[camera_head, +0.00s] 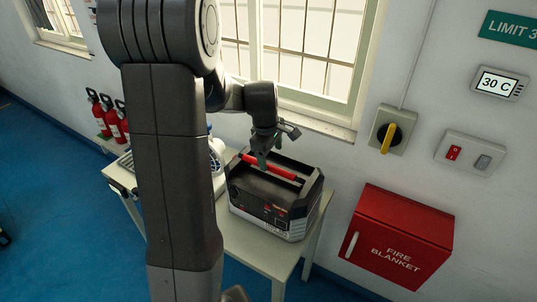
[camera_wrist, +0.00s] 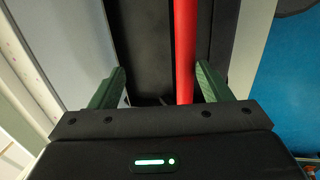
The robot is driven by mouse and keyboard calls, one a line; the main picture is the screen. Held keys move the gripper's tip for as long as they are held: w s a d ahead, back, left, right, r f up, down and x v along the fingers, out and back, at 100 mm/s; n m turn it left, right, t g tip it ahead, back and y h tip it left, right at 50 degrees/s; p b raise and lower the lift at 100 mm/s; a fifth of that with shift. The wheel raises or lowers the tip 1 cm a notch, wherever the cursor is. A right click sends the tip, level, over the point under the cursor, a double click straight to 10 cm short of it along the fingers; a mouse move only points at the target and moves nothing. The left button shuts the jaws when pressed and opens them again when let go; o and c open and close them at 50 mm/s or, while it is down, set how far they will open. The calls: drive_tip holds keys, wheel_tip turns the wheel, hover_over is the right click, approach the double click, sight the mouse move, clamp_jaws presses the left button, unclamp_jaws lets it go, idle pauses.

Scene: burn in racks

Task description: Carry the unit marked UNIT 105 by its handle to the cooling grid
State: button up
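A black and grey unit (camera_head: 258,208) with a red handle (camera_head: 288,172) stands upright on a pale table. Its marking is too small to read. My gripper (camera_head: 262,160) is above the unit at the handle's left part, pointing down. In the wrist view, the two green fingers (camera_wrist: 161,88) are apart. The red handle (camera_wrist: 185,50) runs between them, nearer the right finger, with a clear gap on the left. A slatted metal piece (camera_head: 126,160) shows at the table's left end, mostly behind my arm; I cannot tell whether it is the cooling grid.
The table (camera_head: 262,259) stands against the wall under a window. A white object (camera_head: 216,155) is left of the unit, partly hidden. A red fire blanket box (camera_head: 400,238) and a yellow-handled switch (camera_head: 389,130) are on the wall at right. Fire extinguishers (camera_head: 108,115) stand at left.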

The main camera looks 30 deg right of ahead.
drive_tip(key=o, duration=0.4)
drive_tip(key=shift+w+d, duration=0.25)
drive_tip(key=shift+d, duration=0.25)
drive_tip(key=shift+c, duration=0.2)
drive_tip(key=o, duration=0.4)
drive_tip(key=shift+d, duration=0.1)
drive_tip(key=shift+c, duration=0.2)
drive_tip(key=shift+r, duration=0.15)
drive_tip(key=r, duration=0.2)
drive_tip(key=a+r+p, duration=0.1)
drive_tip(key=r, duration=0.1)
drive_tip(key=shift+s+r, duration=0.2)
drive_tip(key=shift+r, duration=0.1)
